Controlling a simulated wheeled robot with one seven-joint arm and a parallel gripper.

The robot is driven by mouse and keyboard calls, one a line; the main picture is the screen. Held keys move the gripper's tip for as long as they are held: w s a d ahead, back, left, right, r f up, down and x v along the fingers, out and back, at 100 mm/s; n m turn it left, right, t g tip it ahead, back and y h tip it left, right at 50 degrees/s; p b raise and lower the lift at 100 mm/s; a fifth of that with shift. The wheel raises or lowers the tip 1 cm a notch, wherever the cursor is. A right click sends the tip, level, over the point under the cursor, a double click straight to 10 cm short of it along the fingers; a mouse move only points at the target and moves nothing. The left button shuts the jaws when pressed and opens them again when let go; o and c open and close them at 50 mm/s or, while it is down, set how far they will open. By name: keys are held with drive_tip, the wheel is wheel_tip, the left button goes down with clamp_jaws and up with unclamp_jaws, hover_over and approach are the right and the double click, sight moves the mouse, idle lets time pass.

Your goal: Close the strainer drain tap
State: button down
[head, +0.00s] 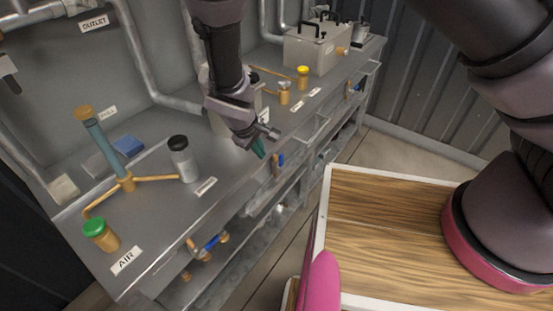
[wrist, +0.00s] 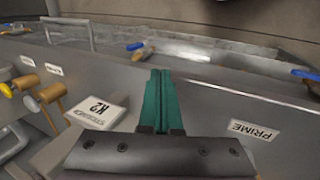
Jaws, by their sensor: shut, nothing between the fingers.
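Several small brass taps with blue handles sit along the front of the bench below its top. One blue-handled tap (head: 280,160) is just right of my gripper (head: 259,148) in the head view. A blue handle (wrist: 135,46) shows beyond the fingertips, slightly left, in the wrist view. My gripper (wrist: 160,76) has its teal fingers together and empty, apart from that handle. I cannot tell for certain which tap is the strainer drain; handle positions are unclear.
The grey bench top (head: 160,225) carries a jar with a black lid (head: 183,158), a green-capped brass fitting (head: 101,235) and a metal box (head: 316,45). Another blue-handled tap (head: 212,242) is nearer. A wooden surface (head: 400,230) is at right; floor shows between.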

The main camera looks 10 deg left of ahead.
sight(276, 159)
drive_tip(key=shift+s+f, duration=0.15)
drive_tip(key=shift+f, duration=0.1)
drive_tip(key=w+f, duration=0.2)
drive_tip(key=f, duration=0.1)
drive_tip(key=w+d+f, duration=0.1)
drive_tip(key=w+f, duration=0.1)
drive_tip(key=f, duration=0.1)
drive_tip(key=w+d+f, duration=0.1)
drive_tip(key=w+f, duration=0.1)
drive_tip(key=f, duration=0.1)
drive_tip(key=shift+w+d+f, duration=0.15)
drive_tip(key=shift+w+d, duration=0.05)
drive_tip(key=shift+d, duration=0.05)
drive_tip(key=shift+w+d, duration=0.15)
drive_tip(key=shift+w, duration=0.2)
drive_tip(key=shift+w, duration=0.1)
